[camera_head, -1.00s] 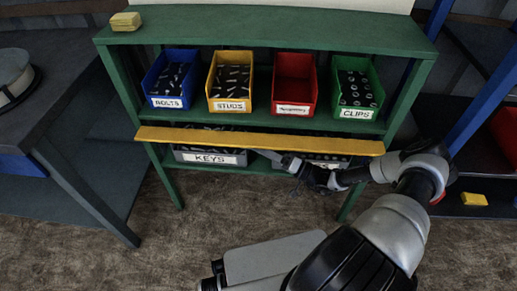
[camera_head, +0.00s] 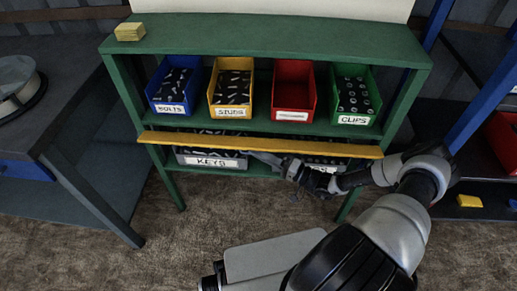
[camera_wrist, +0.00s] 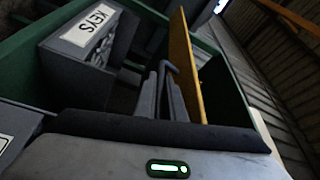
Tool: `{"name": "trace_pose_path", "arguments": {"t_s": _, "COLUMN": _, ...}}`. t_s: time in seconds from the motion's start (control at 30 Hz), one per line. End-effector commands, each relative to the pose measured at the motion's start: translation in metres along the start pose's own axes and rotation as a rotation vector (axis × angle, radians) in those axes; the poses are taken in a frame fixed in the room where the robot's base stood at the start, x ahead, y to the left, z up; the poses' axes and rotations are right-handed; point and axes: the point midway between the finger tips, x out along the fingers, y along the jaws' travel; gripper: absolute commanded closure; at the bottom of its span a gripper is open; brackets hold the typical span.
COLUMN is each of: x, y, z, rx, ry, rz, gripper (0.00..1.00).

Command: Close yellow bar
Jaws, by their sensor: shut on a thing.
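The yellow bar (camera_head: 260,145) is a long flat strip across the front of the green shelf unit, below the bolts-to-clips bins and in front of the upper part of the lower bins. It runs upright through the wrist view (camera_wrist: 186,65). My gripper (camera_head: 262,157) is just below the bar's middle, reaching in from the right. In the wrist view, its dark fingers (camera_wrist: 163,95) are close together around a grey bent piece (camera_wrist: 168,68) beside the bar, which looks like its handle. The exact contact is partly hidden.
The green shelf unit (camera_head: 275,35) holds blue (camera_head: 170,105), yellow (camera_head: 231,112), red (camera_head: 292,115) and green (camera_head: 352,119) bins. The KEYS bin (camera_head: 212,162) is below. A dark table (camera_head: 50,110) stands left, a blue post (camera_head: 485,85) right. Open floor lies in front.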

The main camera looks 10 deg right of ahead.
Motion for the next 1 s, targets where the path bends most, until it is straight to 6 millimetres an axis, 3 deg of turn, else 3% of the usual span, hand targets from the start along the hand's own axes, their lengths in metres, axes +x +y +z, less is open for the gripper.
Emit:
{"name": "trace_pose_path", "arguments": {"t_s": 0.03, "x": 0.000, "y": -0.010, "z": -0.001, "rx": 0.041, "ry": 0.000, "rz": 0.017, "gripper": 1.00}}
{"name": "trace_pose_path", "arguments": {"t_s": 1.0, "x": 0.001, "y": -0.045, "z": -0.006, "rx": 0.881, "ry": -0.001, "rz": 0.371, "gripper": 1.00}}
